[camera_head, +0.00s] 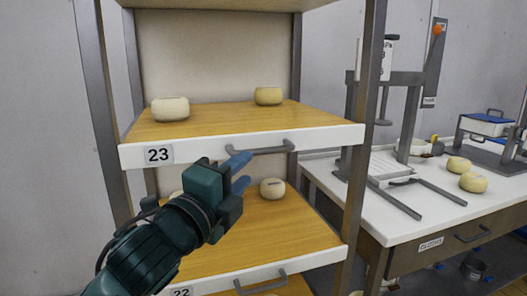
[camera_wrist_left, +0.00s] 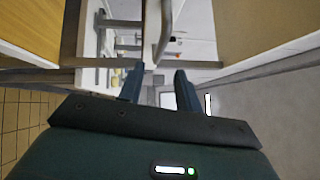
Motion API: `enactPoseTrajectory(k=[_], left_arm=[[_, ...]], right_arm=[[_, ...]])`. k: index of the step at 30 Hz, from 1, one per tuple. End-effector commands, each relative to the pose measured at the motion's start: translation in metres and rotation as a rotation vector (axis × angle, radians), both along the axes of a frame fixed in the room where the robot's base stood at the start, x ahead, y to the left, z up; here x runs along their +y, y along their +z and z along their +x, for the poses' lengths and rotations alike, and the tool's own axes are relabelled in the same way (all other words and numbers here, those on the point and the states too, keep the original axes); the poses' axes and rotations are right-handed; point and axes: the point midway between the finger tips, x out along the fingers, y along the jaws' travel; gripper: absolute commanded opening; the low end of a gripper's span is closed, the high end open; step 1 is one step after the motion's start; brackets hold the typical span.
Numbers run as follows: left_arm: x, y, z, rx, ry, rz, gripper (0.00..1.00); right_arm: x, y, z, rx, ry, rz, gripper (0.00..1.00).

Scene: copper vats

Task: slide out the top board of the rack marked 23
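The board marked 23 (camera_head: 225,119) is a wooden shelf with a white front, in a grey metal rack (camera_head: 363,120). Its label (camera_head: 158,155) is at the left of the front, and a grey bar handle (camera_head: 268,150) is near the middle. Two pale cheeses, one at the left (camera_head: 170,109) and one further back (camera_head: 268,96), sit on it. My left gripper (camera_head: 246,171) is open, its blue fingers just below and at the left end of the handle. In the left wrist view the fingers (camera_wrist_left: 159,70) are apart with nothing between them; the handle (camera_wrist_left: 168,32) lies ahead. My right gripper is not in view.
A lower board marked 22 (camera_head: 260,226) holds cheeses (camera_head: 272,188) and has its own handle (camera_head: 262,281). Another board edge (camera_head: 225,4) is above. A white-topped workbench (camera_head: 440,205) with a metal frame and cheeses stands close to the right of the rack.

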Motion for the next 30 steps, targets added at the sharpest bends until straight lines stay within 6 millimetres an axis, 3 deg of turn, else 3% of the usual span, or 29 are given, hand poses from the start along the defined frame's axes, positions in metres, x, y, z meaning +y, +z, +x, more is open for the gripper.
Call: enactPoseTrajectory(k=[6,12,26,30], left_arm=[[-0.023,0.007,0.043,0.002,0.000,-0.002,0.34],[-0.036,0.011,0.069,0.001,-0.001,-0.002,0.34],[-0.043,0.012,0.081,0.001,-0.001,-0.002,0.34],[-0.043,0.012,0.081,0.001,-0.001,-0.002,0.25]], right_arm=[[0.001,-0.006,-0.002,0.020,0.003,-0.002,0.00],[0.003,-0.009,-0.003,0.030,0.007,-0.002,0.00],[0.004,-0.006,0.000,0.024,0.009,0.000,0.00],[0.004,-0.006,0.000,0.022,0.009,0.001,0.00]])
